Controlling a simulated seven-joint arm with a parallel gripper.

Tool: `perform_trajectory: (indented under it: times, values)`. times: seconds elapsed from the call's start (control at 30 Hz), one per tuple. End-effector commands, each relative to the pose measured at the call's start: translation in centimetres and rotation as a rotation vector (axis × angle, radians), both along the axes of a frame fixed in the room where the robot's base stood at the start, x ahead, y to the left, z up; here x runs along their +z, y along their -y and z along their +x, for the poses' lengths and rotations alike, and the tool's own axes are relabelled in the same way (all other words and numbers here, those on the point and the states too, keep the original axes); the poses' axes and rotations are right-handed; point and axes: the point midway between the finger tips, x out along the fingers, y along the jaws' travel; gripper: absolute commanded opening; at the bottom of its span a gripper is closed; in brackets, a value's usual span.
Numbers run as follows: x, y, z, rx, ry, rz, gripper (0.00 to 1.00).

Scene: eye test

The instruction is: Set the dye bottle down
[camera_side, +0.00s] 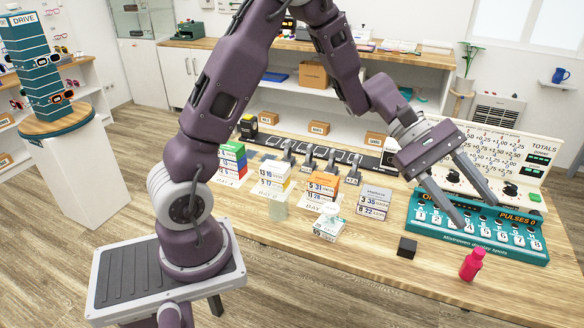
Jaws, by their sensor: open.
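A pink-red bottle (471,267), the only bottle like a dye bottle in view, stands on the wooden table (440,283) near its front edge. It looks upright; its slight lean may come from the camera angle. My gripper (478,214) is open, with its two long grey fingers spread wide. The fingers are above and behind the bottle in the picture, over the teal board, and look apart from the bottle. Nothing is between the fingers.
Several stacked boxes (321,187) stand left. Table around the bottle is bare.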

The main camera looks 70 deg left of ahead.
Motion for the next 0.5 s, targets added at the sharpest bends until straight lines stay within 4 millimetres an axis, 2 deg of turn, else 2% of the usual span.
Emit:
perform_trajectory:
  times: [0.03, 0.07, 0.1, 0.17, 0.2, 0.23, 0.33, 0.4, 0.5]
  values:
    - [2.8, 0.9, -3.8, -0.131, 0.103, 0.109, 0.46]
    - [3.9, 1.1, -6.3, -0.214, 0.161, 0.185, 0.46]
    - [5.0, 1.0, -9.6, -0.318, 0.238, 0.291, 0.46]
    - [5.9, 0.1, -14.3, -0.460, 0.355, 0.466, 0.46]
    - [6.1, -1.0, -17.2, -0.544, 0.428, 0.586, 0.46]
    - [6.2, -2.0, -19.0, -0.599, 0.481, 0.678, 0.46]
    - [6.0, -5.8, -23.6, -0.735, 0.629, 0.962, 0.46]
    - [5.8, -8.3, -25.4, -0.790, 0.701, 1.122, 0.46]
    - [5.8, -10.6, -26.7, -0.829, 0.759, 1.270, 0.46]
